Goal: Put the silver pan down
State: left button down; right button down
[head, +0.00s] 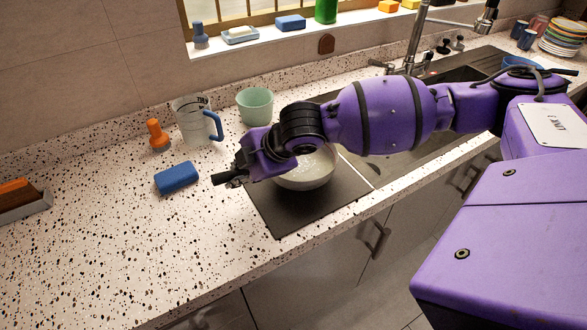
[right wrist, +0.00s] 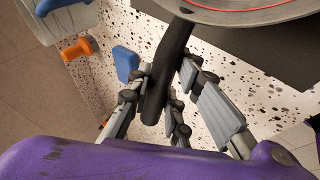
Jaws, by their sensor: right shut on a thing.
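The silver pan (head: 308,178) shows partly behind my right forearm in the head view, over a dark flat panel (head: 285,218) beside the sink. Its rim, with a red ring, also shows at the top of the right wrist view (right wrist: 245,14). My right gripper (head: 238,172) is shut on the pan's black handle (right wrist: 172,70), whose end sticks out to the left of the gripper. The fingers stand on both sides of the handle in the right wrist view (right wrist: 168,108). I cannot tell whether the pan touches the panel. My left gripper is not in view.
A blue sponge (head: 177,178), an orange brush (head: 157,134), a clear jug (head: 195,122) and a green cup (head: 255,106) stand left of and behind the pan. The sink (head: 385,150) lies to the right. The speckled counter (head: 110,250) is clear at the front left.

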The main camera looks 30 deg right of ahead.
jog(key=f, duration=0.3)
jog(key=shift+w+a+f, duration=0.15)
jog(key=shift+w+a, duration=0.05)
jog(key=shift+w, duration=0.05)
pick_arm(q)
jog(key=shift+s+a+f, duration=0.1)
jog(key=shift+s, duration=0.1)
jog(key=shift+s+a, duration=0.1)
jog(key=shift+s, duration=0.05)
pick_arm(e)
jog(key=c, duration=1.6)
grip_release()
jog(key=shift+s+f, duration=0.1)
jog(key=shift+f, duration=0.05)
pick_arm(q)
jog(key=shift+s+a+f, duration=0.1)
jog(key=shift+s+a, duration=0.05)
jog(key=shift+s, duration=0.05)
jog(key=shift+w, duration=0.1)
